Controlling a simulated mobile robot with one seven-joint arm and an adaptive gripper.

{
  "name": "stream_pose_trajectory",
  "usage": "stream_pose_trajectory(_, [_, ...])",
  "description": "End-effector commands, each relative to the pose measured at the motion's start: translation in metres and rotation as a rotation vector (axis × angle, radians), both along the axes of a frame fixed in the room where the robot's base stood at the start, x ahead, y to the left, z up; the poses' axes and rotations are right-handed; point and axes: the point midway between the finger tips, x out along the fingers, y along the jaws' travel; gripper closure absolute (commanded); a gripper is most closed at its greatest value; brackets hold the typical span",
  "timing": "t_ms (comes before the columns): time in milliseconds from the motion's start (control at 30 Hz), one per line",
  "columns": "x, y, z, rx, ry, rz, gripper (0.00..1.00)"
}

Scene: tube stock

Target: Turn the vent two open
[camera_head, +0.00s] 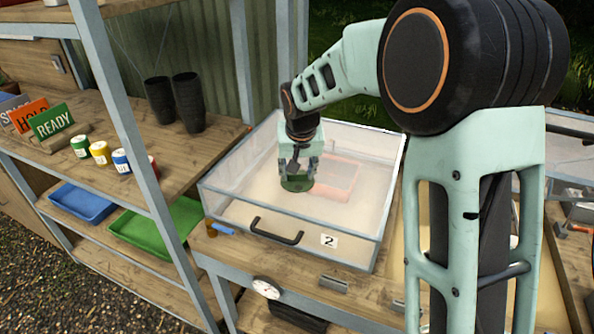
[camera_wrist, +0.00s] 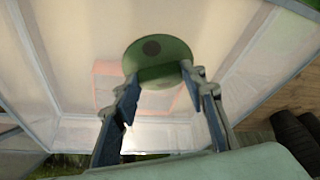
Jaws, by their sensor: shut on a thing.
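A clear-lidded propagation box with a label "2" (camera_head: 329,241) stands on the bench. On its lid is a round green vent disc (camera_head: 297,186); it also shows in the wrist view (camera_wrist: 158,50), with a dark round spot on its top. My gripper (camera_head: 298,174) points down over the lid, shut on the vent, with one finger at each side of it. How far the vent is turned cannot be told. The fingers hide part of its edge.
A dark handle (camera_head: 277,232) is on the box's front. A reddish tray (camera_head: 338,178) shows through the lid. Shelves at left hold black pots (camera_head: 187,101), coloured tins (camera_head: 100,152), signs (camera_head: 52,122) and blue (camera_head: 83,203) and green trays (camera_head: 158,226). A shelf post stands left.

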Motion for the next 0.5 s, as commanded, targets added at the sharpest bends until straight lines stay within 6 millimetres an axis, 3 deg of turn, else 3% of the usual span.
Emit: stream_pose_trajectory(500, [0.0019, -0.0043, 0.0022, 0.004, 0.001, 0.483, 0.85])
